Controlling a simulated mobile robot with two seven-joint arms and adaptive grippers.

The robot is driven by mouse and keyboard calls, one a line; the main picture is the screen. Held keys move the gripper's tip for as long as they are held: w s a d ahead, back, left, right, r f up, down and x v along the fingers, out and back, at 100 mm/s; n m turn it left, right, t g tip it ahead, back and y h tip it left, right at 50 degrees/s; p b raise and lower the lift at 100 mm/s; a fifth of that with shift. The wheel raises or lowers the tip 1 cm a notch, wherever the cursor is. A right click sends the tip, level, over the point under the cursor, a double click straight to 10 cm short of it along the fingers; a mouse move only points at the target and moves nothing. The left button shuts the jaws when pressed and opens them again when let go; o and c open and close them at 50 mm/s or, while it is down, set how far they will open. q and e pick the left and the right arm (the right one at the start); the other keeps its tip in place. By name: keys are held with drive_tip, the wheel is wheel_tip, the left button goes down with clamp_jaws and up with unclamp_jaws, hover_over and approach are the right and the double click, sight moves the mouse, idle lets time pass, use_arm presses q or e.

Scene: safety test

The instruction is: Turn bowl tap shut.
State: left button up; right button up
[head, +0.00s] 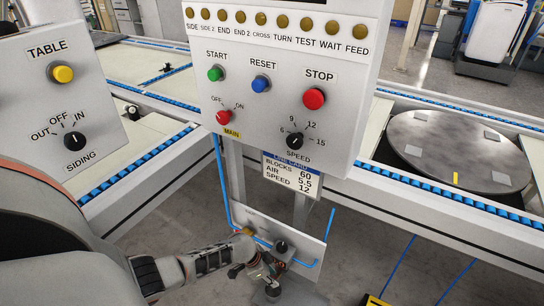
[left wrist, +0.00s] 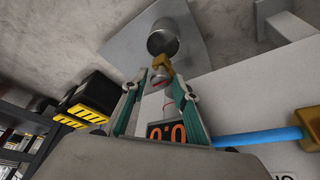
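The bowl (left wrist: 163,38), a grey metal cup, shows at the top of the left wrist view. A brass tap (left wrist: 162,62) sits just below it in that picture, with a small red part (left wrist: 160,80) on it. My left gripper (left wrist: 157,84) has its two teal-padded fingers apart, with the tap at the gap between their tips. I see no finger closed on it. In the head view my left gripper (head: 264,272) is low, in front of the small panel (head: 305,247), close to the bowl (head: 272,291). The tap is too small to make out there. My right gripper is out of view.
An orange 0.0 display (left wrist: 166,132) and a blue hose (left wrist: 262,137) are close to the fingers. The small panel carries a black knob (head: 281,246) and a brass fitting (head: 247,232). The control panel (head: 270,85) hangs above. A black-and-yellow box (head: 374,301) is on the floor.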

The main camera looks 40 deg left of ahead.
use_arm(q)
drive_tip(key=shift+r, duration=0.15)
drive_tip(key=v, duration=1.1)
drive_tip(key=shift+s+r, duration=0.2)
drive_tip(key=shift+r, duration=0.1)
drive_tip(key=shift+a, duration=0.1)
idle(0.3)
